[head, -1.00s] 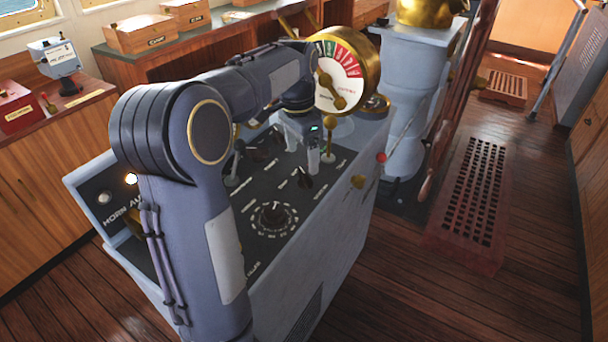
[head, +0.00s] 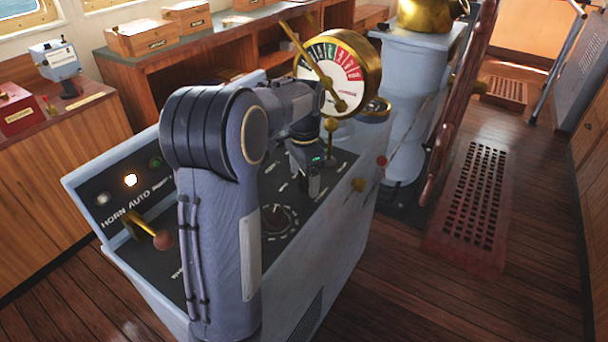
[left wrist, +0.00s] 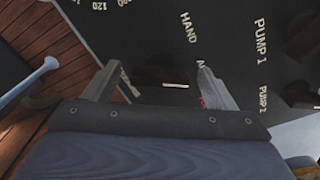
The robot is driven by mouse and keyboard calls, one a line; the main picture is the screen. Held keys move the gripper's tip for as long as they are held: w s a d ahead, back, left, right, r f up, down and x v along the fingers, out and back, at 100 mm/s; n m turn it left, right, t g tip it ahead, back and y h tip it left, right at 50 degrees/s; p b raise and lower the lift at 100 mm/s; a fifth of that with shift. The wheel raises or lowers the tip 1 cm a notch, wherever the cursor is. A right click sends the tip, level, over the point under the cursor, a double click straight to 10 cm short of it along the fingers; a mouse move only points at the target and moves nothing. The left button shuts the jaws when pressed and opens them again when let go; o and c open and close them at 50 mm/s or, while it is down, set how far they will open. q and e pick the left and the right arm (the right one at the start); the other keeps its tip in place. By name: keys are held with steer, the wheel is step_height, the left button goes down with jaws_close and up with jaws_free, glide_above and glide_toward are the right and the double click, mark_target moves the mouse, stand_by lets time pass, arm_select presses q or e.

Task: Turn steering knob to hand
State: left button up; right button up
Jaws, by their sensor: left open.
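The grey control console (head: 105,225) carries a dark sloped panel with knobs and white lettering. My left gripper (head: 315,185) points down at the panel, its jaws open. In the left wrist view, the two fingers of the gripper (left wrist: 160,88) stand apart just over the panel. The word HAND shows beyond them, and a second label is partly covered by the right finger. In the head view my gripper and arm hide that spot.
A round dial knob (head: 275,216) sits nearer on the panel. A brass engine telegraph (head: 345,75) rises behind my gripper. A red-tipped lever (head: 150,232) stands at the console's left. PUMP labels show right of the fingers in the wrist view.

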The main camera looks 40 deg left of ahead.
arm_select(q)
steer(key=shift+c, duration=0.5)
steer(key=c, duration=0.9)
